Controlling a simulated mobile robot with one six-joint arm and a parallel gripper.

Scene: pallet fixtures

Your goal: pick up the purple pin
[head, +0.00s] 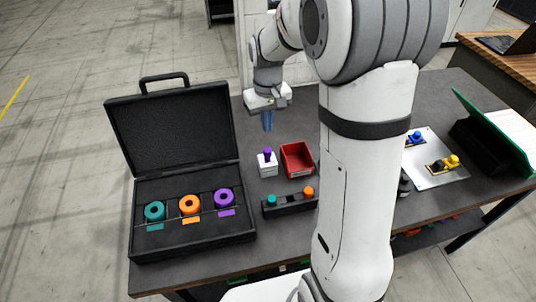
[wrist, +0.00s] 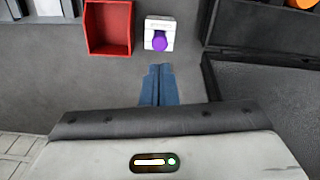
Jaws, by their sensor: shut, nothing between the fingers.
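The purple pin (head: 267,152) stands upright in a small white block (head: 268,168) on the dark table. In the wrist view the purple pin (wrist: 159,43) shows just beyond my fingertips, with the white block (wrist: 160,25) around its base. My gripper (head: 268,127) has blue fingers pointing down, above and behind the pin in the head view. In the wrist view my gripper (wrist: 159,68) has its fingers together, with nothing between them. The fingers look apart from the pin.
A red bin (head: 297,160) stands right beside the white block. A black rack (head: 290,203) with teal and orange pins is in front. An open black case (head: 190,245) with teal, orange and purple rings is at left. A white board (head: 432,165) lies at right.

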